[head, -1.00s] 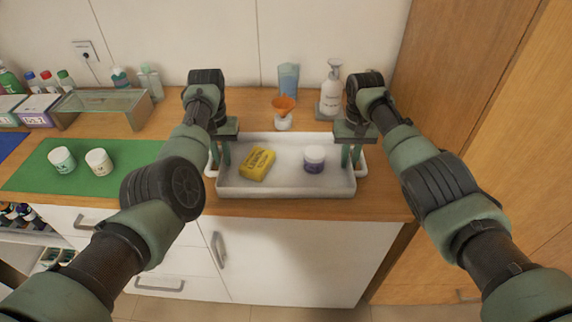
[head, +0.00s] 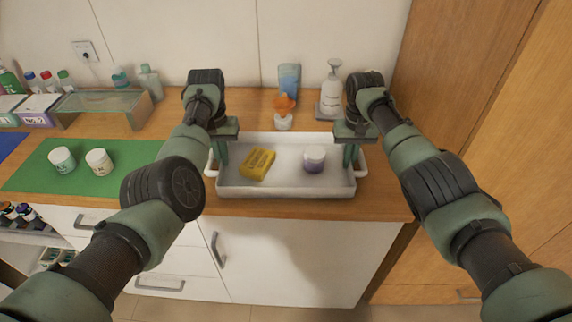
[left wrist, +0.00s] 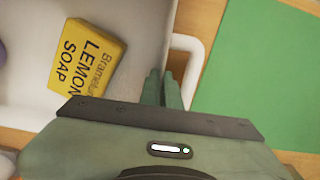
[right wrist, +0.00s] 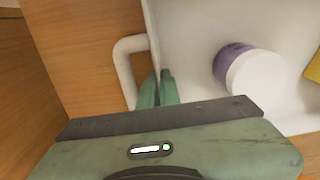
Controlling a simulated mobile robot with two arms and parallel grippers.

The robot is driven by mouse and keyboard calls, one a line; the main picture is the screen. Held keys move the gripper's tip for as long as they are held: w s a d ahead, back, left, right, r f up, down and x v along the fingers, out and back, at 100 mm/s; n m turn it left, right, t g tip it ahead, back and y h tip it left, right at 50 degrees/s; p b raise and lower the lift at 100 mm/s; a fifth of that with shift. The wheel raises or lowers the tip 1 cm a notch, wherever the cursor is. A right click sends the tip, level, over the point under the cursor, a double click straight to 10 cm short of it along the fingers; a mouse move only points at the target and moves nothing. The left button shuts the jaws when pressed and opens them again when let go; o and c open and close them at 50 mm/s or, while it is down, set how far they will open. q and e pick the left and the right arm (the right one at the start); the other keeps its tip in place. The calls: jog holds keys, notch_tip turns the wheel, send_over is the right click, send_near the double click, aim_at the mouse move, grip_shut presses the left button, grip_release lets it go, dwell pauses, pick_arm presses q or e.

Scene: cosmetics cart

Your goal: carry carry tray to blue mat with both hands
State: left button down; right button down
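The white carry tray (head: 287,188) sits on the wooden counter, with a handle at each end. In it are a yellow lemon soap box (head: 257,164) and a white and purple jar (head: 314,158). My left gripper (head: 222,154) is at the tray's left end, its fingers close together on the side wall by the handle (left wrist: 192,70). My right gripper (head: 349,154) is likewise closed at the right end, by the other handle (right wrist: 126,68). The exact finger contact is partly hidden. The blue mat (head: 9,143) shows only in part at the far left edge.
A green mat (head: 125,180) with two white jars (head: 62,159) (head: 98,161) lies between tray and blue mat. Behind the tray stand an orange-topped item (head: 284,112), a blue cup (head: 289,80) and a pump bottle (head: 331,92). A glass-topped stand (head: 105,102) is at the back left. A wooden panel (head: 465,80) rises at right.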

pick_arm(q)
jog(key=shift+w+r, duration=0.1)
jog(key=shift+r, duration=0.05)
pick_arm(e)
jog(key=shift+w+r, duration=0.1)
jog(key=shift+r, duration=0.05)
dwell(0.6)
